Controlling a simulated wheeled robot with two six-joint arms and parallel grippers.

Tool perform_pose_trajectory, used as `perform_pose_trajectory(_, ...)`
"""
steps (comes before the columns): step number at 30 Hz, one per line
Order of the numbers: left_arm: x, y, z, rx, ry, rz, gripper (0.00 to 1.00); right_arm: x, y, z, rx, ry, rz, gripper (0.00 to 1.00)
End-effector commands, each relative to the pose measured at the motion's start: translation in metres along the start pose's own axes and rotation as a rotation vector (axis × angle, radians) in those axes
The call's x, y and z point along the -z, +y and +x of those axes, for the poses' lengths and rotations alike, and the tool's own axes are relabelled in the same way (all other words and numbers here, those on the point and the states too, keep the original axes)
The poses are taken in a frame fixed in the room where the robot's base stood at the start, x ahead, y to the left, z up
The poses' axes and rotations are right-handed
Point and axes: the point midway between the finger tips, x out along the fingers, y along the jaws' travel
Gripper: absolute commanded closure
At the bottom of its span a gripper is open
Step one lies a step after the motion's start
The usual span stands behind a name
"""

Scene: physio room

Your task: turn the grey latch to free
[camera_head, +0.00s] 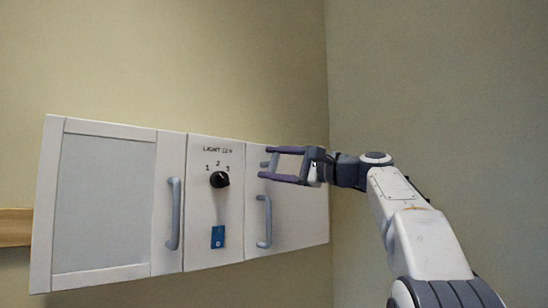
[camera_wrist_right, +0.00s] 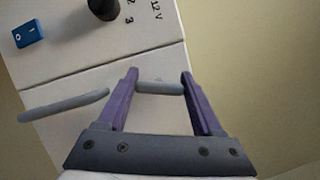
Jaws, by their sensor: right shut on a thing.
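The grey latch (camera_wrist_right: 160,87) is a short rounded bar on the white door right of the switch panel. In the right wrist view it spans from one finger to the other, and the fingers are at its two ends. In the head view a small part of the latch (camera_head: 264,164) shows between the fingers. My right gripper (camera_head: 265,162) reaches in from the right and is shut on the latch, its purple fingers also in the right wrist view (camera_wrist_right: 160,72). My left gripper is not in view.
A grey handle (camera_head: 265,222) stands out below the latch; another handle (camera_head: 173,214) is on the left door (camera_head: 108,200). Between them are a black knob (camera_head: 219,179) marked 1 to 3 and a blue switch (camera_head: 218,237). A bare wall is at right.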

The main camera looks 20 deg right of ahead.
Motion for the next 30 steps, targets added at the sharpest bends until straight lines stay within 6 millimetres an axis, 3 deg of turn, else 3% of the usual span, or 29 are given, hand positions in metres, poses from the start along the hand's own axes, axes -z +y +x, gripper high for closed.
perform_pose_trajectory(15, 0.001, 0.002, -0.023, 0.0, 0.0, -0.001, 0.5, 0.0, 0.0, 0.0, -0.124, -0.001, -0.298, 0.88)
perform_pose_trajectory(30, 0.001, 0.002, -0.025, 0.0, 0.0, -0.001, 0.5, 0.0, 0.002, 0.0, -0.146, -0.001, -0.349, 0.88)
